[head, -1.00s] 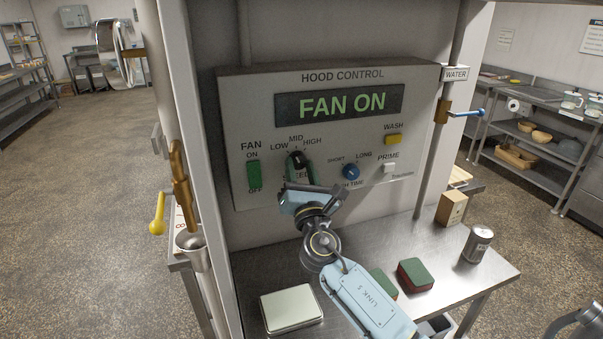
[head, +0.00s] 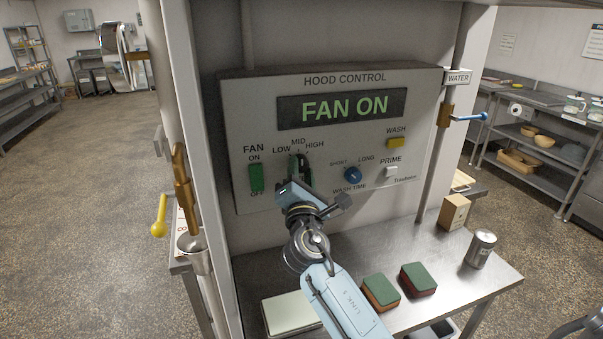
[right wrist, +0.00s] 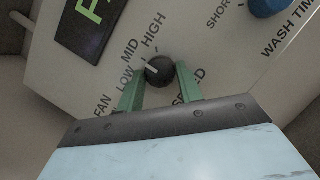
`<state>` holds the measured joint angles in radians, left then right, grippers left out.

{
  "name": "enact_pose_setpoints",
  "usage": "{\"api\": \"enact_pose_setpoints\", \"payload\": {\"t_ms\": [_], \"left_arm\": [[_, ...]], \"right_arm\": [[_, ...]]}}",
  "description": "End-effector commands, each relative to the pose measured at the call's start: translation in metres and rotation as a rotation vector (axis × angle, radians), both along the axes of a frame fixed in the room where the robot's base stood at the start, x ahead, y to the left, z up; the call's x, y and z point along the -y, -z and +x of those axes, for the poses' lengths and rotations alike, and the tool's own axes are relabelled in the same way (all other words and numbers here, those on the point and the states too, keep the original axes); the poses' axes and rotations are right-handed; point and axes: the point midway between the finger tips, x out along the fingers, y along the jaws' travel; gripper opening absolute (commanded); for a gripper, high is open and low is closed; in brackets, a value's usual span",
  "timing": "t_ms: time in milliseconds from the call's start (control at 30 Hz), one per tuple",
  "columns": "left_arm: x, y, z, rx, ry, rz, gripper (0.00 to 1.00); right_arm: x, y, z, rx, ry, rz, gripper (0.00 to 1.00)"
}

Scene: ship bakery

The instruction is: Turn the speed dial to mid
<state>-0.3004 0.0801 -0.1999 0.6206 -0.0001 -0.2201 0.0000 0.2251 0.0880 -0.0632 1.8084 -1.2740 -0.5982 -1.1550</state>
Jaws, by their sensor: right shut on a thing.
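The speed dial (right wrist: 160,72) is a small black knob with a white pointer line, on the hood control panel (head: 415,110). My right gripper (head: 301,170) reaches up to the panel, and its green fingers are shut on the dial, one on each side, in the right wrist view (right wrist: 160,86). There the pointer leans towards the side of the LOW and MID labels; its exact setting is hard to tell. In the head view the fingers mostly hide the dial, below the LOW, MID and HIGH labels. My left gripper is not in view.
The display (head: 342,107) reads FAN ON. Near the dial are the green fan switch (head: 256,178), blue wash time knob (head: 353,175), yellow wash button (head: 396,142) and white prime button (head: 391,171). Sponges (head: 418,279) and a can (head: 480,248) stand on the steel table below.

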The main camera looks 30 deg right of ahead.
Motion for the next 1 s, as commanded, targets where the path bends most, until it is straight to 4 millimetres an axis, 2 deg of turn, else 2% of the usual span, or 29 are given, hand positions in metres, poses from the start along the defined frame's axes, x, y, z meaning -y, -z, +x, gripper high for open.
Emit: {"api": "enact_pose_setpoints", "payload": {"t_ms": [233,267,400,767,867,1000], "left_arm": [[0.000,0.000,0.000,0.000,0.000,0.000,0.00],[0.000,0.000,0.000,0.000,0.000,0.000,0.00],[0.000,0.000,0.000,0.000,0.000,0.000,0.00],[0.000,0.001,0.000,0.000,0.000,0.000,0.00],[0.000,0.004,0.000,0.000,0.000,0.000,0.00],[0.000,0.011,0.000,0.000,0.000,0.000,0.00]], "right_arm": [[0.000,0.000,0.000,0.000,0.000,-0.001,0.13],[0.000,0.000,0.000,0.000,0.000,-0.001,0.38],[0.000,0.000,0.000,0.000,0.000,-0.001,0.57],[-0.002,0.002,-0.004,-0.002,0.000,-0.002,0.57],[-0.009,0.007,-0.014,-0.001,-0.002,-0.001,0.57],[-0.023,0.016,-0.039,-0.002,-0.002,0.000,0.57]]}}
